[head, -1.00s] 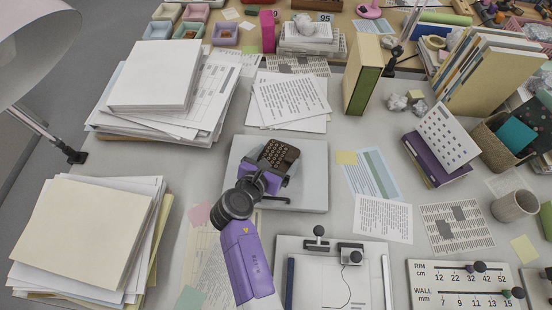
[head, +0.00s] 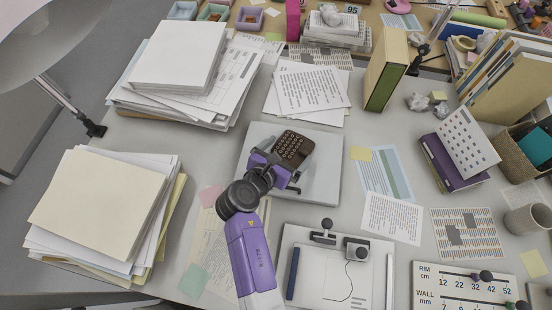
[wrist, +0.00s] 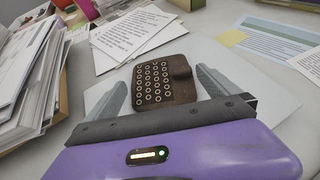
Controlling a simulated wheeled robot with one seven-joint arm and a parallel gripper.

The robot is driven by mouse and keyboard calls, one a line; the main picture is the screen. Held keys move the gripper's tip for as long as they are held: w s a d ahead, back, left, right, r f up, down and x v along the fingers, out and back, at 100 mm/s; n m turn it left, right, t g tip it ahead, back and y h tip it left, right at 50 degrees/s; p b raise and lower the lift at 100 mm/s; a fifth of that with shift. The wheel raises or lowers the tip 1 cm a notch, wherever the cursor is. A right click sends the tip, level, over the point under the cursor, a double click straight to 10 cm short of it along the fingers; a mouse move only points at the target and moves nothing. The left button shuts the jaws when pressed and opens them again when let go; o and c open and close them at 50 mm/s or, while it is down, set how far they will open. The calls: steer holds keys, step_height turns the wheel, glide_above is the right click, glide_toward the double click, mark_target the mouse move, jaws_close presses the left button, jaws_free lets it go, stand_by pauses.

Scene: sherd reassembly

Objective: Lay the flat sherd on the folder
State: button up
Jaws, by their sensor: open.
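The flat sherd (head: 293,149) is dark brown with rows of pale rings. It lies on a light grey slab (head: 322,190) in the middle of the desk. My gripper (wrist: 160,80) is open, with one grey finger on each side of the sherd (wrist: 164,84) in the wrist view. A gap shows between each finger and the sherd; I cannot tell how high the fingertips are above the slab. A cream folder (head: 95,203) lies on top of the paper stack at the front left, with its top bare.
A second paper stack (head: 176,55) with a white top stands at the back left. A green-and-cream box (head: 386,70) stands upright behind the slab. A drawing board (head: 318,275) with a small device lies in front. A lamp (head: 48,45) overhangs the left.

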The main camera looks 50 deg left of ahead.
steer(key=v, duration=1)
steer(key=shift+w, duration=0.1)
